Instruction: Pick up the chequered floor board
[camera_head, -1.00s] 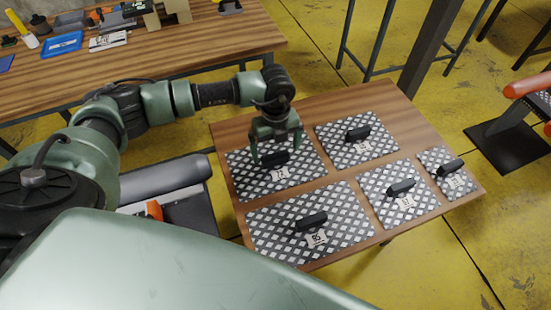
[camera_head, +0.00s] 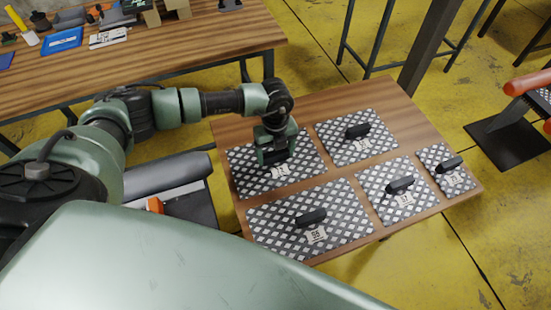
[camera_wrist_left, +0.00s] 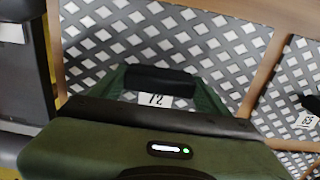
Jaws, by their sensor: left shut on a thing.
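Several chequered black-and-white floor boards with black handles lie on the small wooden table (camera_head: 411,132). My left gripper (camera_head: 276,158) is over the back-left chequered floor board (camera_head: 306,165), shut on its black handle. In the left wrist view, the handle (camera_wrist_left: 160,77) lies between the fingers of the gripper (camera_wrist_left: 160,88), with the chequered board (camera_wrist_left: 98,35) below. A white number tag sits beside the handle, partly hidden by the gripper. The board looks flat on the table; I cannot tell any lift. My right gripper is not in view.
Other boards lie close by: back right (camera_head: 372,146), front left (camera_head: 340,211), front middle (camera_head: 400,205) and far right (camera_head: 458,181). A brown workbench (camera_head: 170,52) with tools stands behind. A dark post (camera_head: 430,50) rises behind the small table.

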